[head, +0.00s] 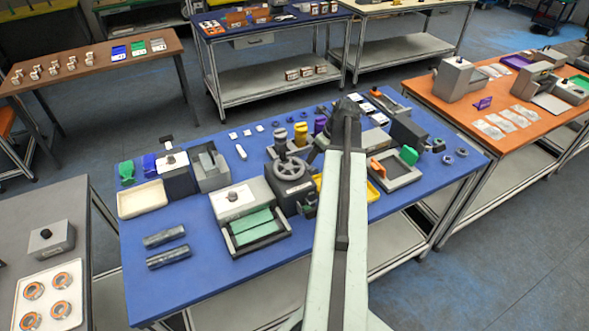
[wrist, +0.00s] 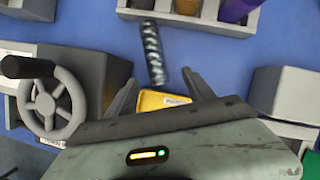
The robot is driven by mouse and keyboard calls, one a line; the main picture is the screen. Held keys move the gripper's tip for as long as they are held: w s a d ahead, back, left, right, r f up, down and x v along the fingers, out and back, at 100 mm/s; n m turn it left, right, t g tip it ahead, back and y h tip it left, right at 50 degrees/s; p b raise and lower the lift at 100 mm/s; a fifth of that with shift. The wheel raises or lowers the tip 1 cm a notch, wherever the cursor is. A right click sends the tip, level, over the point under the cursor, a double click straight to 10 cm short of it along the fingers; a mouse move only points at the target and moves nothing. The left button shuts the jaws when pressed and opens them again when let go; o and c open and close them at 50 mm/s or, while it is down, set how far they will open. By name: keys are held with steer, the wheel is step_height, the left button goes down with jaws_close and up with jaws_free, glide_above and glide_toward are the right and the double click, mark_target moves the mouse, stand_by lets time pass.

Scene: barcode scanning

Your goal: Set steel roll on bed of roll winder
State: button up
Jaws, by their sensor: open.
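Two grey metallic cylinders, which look like steel rolls, lie side by side at the front left of the blue table in the head view: the rear roll (head: 164,236) and the front roll (head: 168,257). A grey machine with a spoked handwheel (head: 291,168), perhaps the roll winder, stands mid-table; its handwheel shows at left in the wrist view (wrist: 53,103). I cannot make out its bed. A striped metallic rod (wrist: 153,55) lies just beyond the fingertips.
A device with a green-lined tray (head: 230,241) stands left of the handwheel machine. A cream tray (head: 143,199) is at the table's left. Grey holders with coloured cylinders (head: 300,133) stand behind. The blue table's front-left area (head: 200,285) is clear.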

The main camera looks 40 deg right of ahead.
mark_target(307, 165)
steer(key=shift+w+f, duration=0.35)
steer(key=shift+w, duration=0.05)
steer(key=b+x, duration=0.2)
steer(key=shift+a+f+b, duration=0.1)
steer(key=shift+f+b, duration=0.2)
steer(key=shift+f, duration=0.1)
steer(key=shift+w+r, duration=0.1)
steer(key=b+x, duration=0.4)
steer(key=x, duration=0.1)
steer(key=shift+a+b, duration=0.35)
steer(key=shift+b, duration=0.05)
steer(key=shift+w+r, duration=0.1)
jaws_close()
